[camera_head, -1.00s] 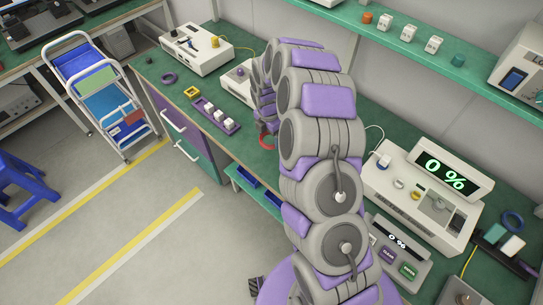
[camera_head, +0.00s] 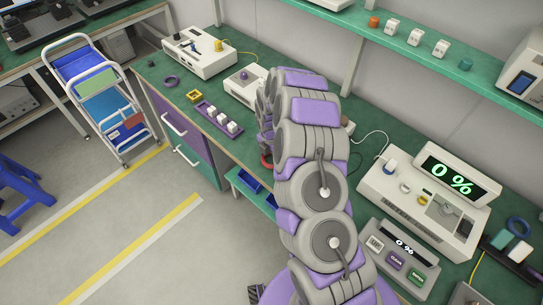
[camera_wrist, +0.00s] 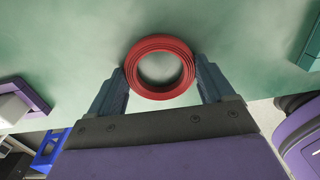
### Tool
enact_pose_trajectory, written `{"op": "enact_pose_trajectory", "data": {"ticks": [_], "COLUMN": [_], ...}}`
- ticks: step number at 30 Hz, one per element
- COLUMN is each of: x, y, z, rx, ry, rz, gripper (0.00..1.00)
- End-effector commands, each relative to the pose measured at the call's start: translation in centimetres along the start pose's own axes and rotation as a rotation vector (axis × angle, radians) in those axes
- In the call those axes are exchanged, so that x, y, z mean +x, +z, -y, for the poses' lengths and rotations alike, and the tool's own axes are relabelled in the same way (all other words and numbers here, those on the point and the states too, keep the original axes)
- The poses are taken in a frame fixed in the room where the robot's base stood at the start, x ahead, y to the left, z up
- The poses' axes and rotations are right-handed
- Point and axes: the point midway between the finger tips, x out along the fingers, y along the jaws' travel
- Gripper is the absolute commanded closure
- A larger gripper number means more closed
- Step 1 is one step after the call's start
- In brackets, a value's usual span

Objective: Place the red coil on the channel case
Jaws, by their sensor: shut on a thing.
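The red coil (camera_wrist: 160,92) is a flat ring of several turns, held between the two grey-blue fingers of my gripper (camera_wrist: 160,72) in the wrist view. Green bench top shows through its hole. In the head view a small red edge of the coil (camera_head: 267,163) shows beside my arm, near the bench's front edge; my arm hides most of the gripper. No case is labelled as the channel case. A low white case (camera_head: 243,90) with a purple dome stands behind my arm, partly hidden. A larger white case (camera_head: 411,212) with a 0 % display stands to the right.
A purple rack (camera_head: 211,119) with white cubes, a yellow square (camera_head: 194,96) and a purple ring (camera_head: 172,82) lie on the green bench to the left. A blue ring (camera_head: 518,226) lies at the right. A white cart (camera_head: 98,92) stands left of the bench.

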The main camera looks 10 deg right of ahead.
Motion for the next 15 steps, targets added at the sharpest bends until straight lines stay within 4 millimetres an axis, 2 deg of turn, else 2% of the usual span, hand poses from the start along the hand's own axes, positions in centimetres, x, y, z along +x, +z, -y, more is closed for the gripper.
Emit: {"op": "enact_pose_trajectory", "data": {"ticks": [8, 9, 14, 15], "x": [0.1, 0.08, 0.04, 0.04], "y": [0.34, 0.24, -0.08, -0.15], "z": [0.19, 0.12, -0.09, -0.13], "rx": [0.003, 0.002, 0.002, 0.002], "ry": [0.004, 0.003, 0.001, 0.0], "rz": [-0.002, -0.001, 0.002, 0.003], "gripper": [0.52, 0.16, 0.01, 0.0]}}
